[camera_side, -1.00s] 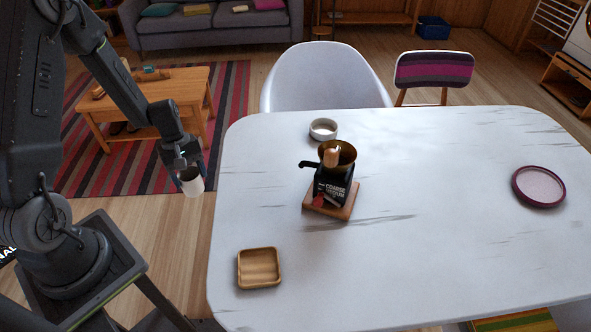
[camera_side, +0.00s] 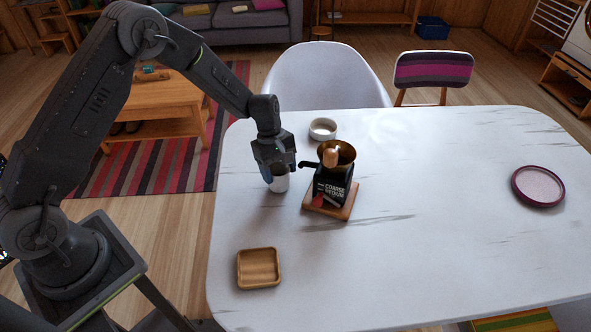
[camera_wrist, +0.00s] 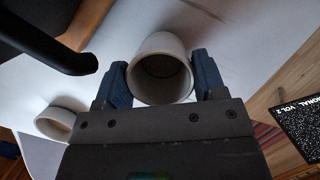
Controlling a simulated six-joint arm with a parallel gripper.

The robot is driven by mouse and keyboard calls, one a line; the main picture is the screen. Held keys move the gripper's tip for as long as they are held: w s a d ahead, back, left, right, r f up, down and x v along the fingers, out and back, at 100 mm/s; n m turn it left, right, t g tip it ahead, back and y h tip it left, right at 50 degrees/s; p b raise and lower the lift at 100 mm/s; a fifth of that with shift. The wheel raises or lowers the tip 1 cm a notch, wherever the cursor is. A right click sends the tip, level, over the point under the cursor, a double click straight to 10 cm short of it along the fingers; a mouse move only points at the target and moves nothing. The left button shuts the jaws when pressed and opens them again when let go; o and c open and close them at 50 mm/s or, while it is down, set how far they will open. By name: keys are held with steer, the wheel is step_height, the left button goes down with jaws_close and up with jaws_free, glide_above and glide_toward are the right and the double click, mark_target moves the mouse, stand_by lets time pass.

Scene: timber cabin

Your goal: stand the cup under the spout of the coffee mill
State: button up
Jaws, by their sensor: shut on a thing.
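My gripper (camera_side: 273,177) is shut on a white cup (camera_side: 280,182), just left of the coffee mill. In the wrist view the cup (camera_wrist: 161,72) sits upright between the blue fingers of my gripper (camera_wrist: 160,80), its open mouth showing. A dark curved part of the mill (camera_wrist: 60,52) shows at the upper left in the wrist view.
A white bowl (camera_side: 323,129) stands behind the mill and also shows in the wrist view (camera_wrist: 57,122). A square wooden dish (camera_side: 258,268) lies at the front left and a purple-rimmed plate (camera_side: 538,186) at the right. The white table (camera_side: 440,230) is clear between them.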

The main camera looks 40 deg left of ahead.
steer(key=w+d, duration=0.3)
steer(key=shift+d+f, duration=0.1)
steer(key=shift+f, duration=0.2)
steer(key=shift+f, duration=0.15)
steer(key=o, duration=1.1)
steer(key=shift+c, duration=0.2)
steer(key=s+v, duration=0.1)
steer(key=v, duration=1.1)
steer(key=shift+w+r, duration=0.2)
steer(key=shift+w, duration=0.35)
